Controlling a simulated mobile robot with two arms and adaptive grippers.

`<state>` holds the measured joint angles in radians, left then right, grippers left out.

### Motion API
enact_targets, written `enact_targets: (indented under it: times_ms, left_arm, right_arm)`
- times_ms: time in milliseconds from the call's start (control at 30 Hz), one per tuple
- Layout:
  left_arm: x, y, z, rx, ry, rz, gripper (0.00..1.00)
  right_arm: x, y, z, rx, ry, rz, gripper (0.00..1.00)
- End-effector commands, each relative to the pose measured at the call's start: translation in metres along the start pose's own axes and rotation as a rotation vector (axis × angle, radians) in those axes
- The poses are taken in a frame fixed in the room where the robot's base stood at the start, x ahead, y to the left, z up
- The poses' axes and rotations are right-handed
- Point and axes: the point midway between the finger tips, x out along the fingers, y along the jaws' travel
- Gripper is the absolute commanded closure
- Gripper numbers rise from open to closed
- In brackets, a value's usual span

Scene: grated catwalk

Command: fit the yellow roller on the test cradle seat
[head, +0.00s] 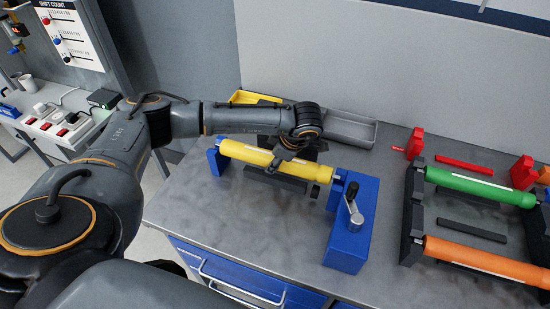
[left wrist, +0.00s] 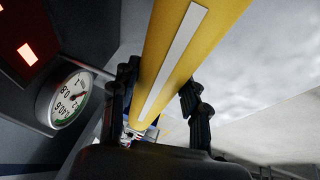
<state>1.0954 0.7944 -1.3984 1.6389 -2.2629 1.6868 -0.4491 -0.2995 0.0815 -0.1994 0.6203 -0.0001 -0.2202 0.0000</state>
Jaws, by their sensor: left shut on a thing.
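The yellow roller (head: 262,157) lies lengthwise between the blue end plate (head: 215,158) and the blue crank block (head: 350,232) of the test cradle. Its ends are close to both; I cannot tell whether it rests fully in the seat. My left gripper (head: 280,163) is over the middle of the roller and shut on it. In the left wrist view, the yellow roller (left wrist: 192,45), with a white stripe, runs between the two dark fingers of my left gripper (left wrist: 158,108). My right gripper is not in view.
A dark rack (head: 408,215) at the right holds a green roller (head: 475,186) and an orange roller (head: 480,261). A grey tray (head: 350,130) and a yellow tray (head: 245,97) stand behind my arm. The left wrist view shows a round gauge (left wrist: 70,98).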

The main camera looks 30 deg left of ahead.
Motion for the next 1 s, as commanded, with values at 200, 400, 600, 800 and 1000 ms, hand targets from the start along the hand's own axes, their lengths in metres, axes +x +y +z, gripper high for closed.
enact_targets:
  times_ms: [200, 400, 600, 800, 1000]
  left_arm:
    - [0.009, -0.001, 0.004, -0.001, 0.0, 0.002, 1.0]
    - [0.015, -0.003, 0.006, -0.001, 0.0, 0.002, 1.0]
    - [0.017, -0.003, 0.007, -0.001, 0.0, 0.002, 1.0]
    - [0.017, -0.003, 0.007, -0.001, -0.001, 0.002, 1.0]
    - [0.017, -0.003, 0.007, -0.001, -0.001, 0.002, 0.39]
  right_arm:
    - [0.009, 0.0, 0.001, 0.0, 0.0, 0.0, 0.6]
    - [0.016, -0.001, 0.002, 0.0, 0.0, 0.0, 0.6]
    - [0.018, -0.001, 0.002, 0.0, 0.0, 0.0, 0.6]
    - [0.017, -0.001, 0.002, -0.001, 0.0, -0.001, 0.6]
    - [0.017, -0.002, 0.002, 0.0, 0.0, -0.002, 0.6]
